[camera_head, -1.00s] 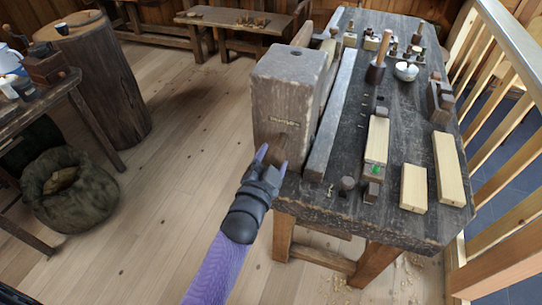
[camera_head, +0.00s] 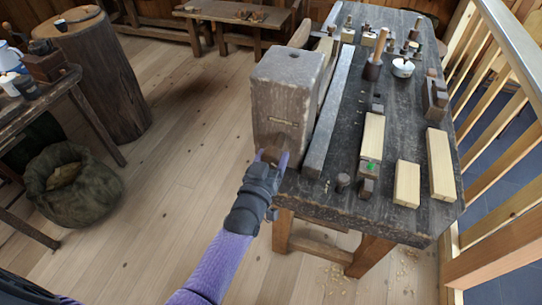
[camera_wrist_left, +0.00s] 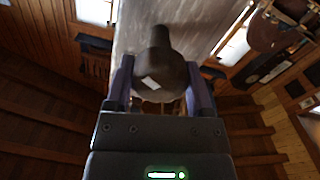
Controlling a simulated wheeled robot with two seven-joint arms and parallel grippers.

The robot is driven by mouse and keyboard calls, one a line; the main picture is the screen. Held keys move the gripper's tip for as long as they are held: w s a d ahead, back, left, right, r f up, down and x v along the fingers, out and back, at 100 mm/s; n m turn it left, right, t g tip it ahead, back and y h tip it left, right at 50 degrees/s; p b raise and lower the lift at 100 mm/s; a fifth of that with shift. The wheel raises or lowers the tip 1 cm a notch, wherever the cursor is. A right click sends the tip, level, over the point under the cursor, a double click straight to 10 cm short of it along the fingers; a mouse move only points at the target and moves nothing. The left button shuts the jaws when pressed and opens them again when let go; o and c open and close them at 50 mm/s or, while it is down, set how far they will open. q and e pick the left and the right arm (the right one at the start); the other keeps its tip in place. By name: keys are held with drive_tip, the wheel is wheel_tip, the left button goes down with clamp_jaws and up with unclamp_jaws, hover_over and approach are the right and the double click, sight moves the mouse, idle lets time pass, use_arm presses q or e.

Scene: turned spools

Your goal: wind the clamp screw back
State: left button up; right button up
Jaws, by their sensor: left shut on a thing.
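My left gripper (camera_head: 271,159) is at the lower front face of the big worn wooden vise block (camera_head: 285,95) on the near left end of the workbench. In the left wrist view its two purple fingers stand either side of a dark round screw knob (camera_wrist_left: 161,72) with a pale mark on its end, and the gripper (camera_wrist_left: 160,98) is shut on it. I take this knob to be the clamp screw's head. In the head view the fingers mostly hide it. The block's grey face shows behind the knob in the wrist view. My right gripper is not in view.
The dark workbench (camera_head: 330,205) carries pale wood blocks (camera_head: 406,183), a mallet (camera_head: 374,62), a white bowl (camera_head: 402,68) and a long grey bar (camera_head: 327,120). A wooden railing (camera_head: 500,150) runs along the right. The floor left of the bench is clear up to a sack (camera_head: 75,190).

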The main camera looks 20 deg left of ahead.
use_arm(q)
drive_tip(key=shift+r+n, duration=0.15)
drive_tip(key=shift+n, duration=0.95)
drive_tip(key=o, duration=1)
drive_tip(key=shift+w, duration=0.1)
drive_tip(key=shift+o, duration=1.2)
drive_tip(key=shift+w, duration=0.1)
drive_tip(key=shift+s, duration=0.2)
drive_tip(key=s+p, duration=0.2)
drive_tip(key=s, duration=0.7)
drive_tip(key=shift+s, duration=0.35)
